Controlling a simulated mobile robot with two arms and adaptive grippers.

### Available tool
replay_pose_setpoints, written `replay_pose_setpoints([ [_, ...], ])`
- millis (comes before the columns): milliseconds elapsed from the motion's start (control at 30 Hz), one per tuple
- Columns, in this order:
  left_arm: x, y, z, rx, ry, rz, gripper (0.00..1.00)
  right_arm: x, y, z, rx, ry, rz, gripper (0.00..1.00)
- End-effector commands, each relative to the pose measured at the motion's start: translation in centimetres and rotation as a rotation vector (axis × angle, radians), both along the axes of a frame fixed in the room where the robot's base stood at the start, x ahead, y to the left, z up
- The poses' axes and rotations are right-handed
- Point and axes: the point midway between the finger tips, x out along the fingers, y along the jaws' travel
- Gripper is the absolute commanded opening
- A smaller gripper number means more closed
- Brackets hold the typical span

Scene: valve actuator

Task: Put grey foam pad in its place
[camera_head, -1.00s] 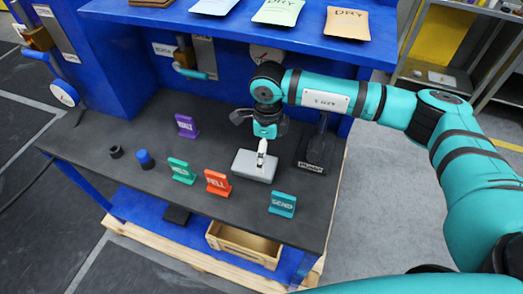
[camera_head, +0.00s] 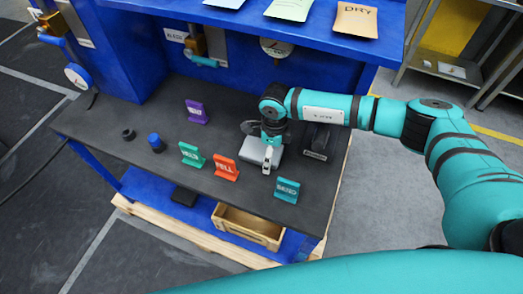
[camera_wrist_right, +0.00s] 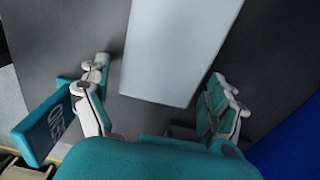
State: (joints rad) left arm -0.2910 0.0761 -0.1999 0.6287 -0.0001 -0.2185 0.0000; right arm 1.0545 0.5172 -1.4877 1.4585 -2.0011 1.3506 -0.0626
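The grey foam pad (camera_head: 252,148) is a light grey block lying on the dark worktop (camera_head: 235,200), toward its right end. My right gripper (camera_head: 268,160) is over the front part of the pad and hides some of it. In the right wrist view, my right gripper (camera_wrist_right: 160,90) is open, with one finger on each side of the near end of the pad (camera_wrist_right: 175,45). Gaps show between both fingers and the pad. My left gripper is not in view.
Teal (camera_head: 192,155), orange (camera_head: 225,168), teal SEND (camera_head: 288,190) and purple (camera_head: 196,112) signs stand on the worktop. A dark labelled holder (camera_head: 317,140) is right of the pad. A blue shelf (camera_head: 310,35) with packets overhangs the back. A wooden crate (camera_head: 246,228) sits below.

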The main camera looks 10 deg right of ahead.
Motion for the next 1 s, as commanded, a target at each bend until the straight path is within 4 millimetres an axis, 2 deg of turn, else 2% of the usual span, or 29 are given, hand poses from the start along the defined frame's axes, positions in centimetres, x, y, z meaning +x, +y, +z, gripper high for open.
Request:
replay_pose_setpoints([
  [33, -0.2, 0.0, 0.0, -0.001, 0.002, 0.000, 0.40, 0.0, 0.0, 0.0, 0.000, 0.000, 0.000, 0.83],
  [300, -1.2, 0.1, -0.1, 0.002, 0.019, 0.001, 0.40, 0.0, 0.0, 0.0, 0.000, 0.000, -0.001, 0.49],
  [333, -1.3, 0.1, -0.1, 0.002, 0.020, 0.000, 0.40, 0.0, 0.0, 0.1, 0.000, 0.000, -0.001, 0.48],
  [367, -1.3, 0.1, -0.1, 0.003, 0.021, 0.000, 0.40, 0.0, 0.0, 0.1, 0.000, 0.000, -0.001, 0.44],
  [567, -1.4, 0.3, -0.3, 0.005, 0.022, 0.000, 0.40, 0.1, 0.0, 0.3, 0.000, -0.001, -0.001, 0.44],
  [667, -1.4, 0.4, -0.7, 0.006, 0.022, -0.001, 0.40, 0.2, 0.0, 1.3, 0.001, -0.004, -0.001, 0.44],
  [1000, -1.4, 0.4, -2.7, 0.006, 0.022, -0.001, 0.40, 0.1, 0.0, 7.8, 0.001, -0.004, 0.001, 0.44],
])
